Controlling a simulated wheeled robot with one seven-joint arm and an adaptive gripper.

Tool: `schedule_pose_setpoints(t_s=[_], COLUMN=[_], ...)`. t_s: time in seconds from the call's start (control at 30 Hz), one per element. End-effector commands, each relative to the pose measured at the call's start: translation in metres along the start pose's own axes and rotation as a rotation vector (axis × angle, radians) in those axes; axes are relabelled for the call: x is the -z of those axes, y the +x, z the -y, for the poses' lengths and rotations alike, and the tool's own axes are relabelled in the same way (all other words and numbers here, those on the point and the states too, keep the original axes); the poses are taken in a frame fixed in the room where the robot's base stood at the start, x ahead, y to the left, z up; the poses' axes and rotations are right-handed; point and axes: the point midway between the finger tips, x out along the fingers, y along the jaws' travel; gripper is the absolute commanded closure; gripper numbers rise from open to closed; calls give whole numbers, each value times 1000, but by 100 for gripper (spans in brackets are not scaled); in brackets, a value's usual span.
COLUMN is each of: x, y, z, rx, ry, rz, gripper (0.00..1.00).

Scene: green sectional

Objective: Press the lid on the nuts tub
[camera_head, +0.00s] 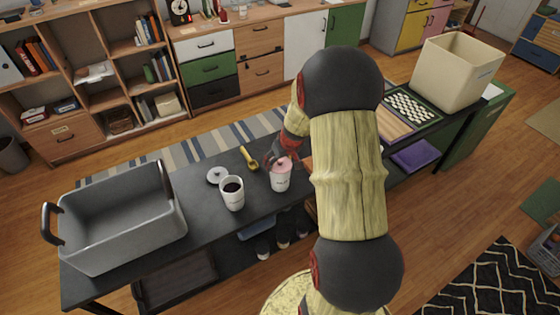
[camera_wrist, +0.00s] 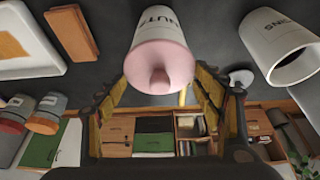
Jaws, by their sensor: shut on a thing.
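The nuts tub (camera_head: 280,182) is a white cylinder on the dark table. It also shows in the wrist view (camera_wrist: 159,24), with part of its label visible. The pink lid (camera_head: 283,164) with a round knob covers its mouth; the wrist view shows the lid (camera_wrist: 160,67) from the knob side. I cannot tell whether it is pressed fully down. My gripper (camera_head: 278,160) is at the top of the tub, shut on the lid. Its fingers (camera_wrist: 162,75) lie on either side of the lid. Part of the gripper is hidden behind my arm.
A pale lid (camera_head: 216,175) and a yellow scoop (camera_head: 249,158) lie behind. A grey bin (camera_head: 120,230) fills the table's left end; a cream bin (camera_head: 456,75) stands far right.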

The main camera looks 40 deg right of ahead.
Motion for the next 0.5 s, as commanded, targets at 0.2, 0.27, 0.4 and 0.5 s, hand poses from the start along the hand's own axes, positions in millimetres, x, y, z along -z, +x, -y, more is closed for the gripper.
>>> schedule_pose_setpoints(t_s=[0.2,0.27,0.4,0.5], x=[0,0,0,0], y=[0,0,0,0], z=[0,0,0,0], rx=[0,0,0,0], ry=[0,0,0,0], rz=[0,-1,-1,-1], gripper=[50,32,24,18])
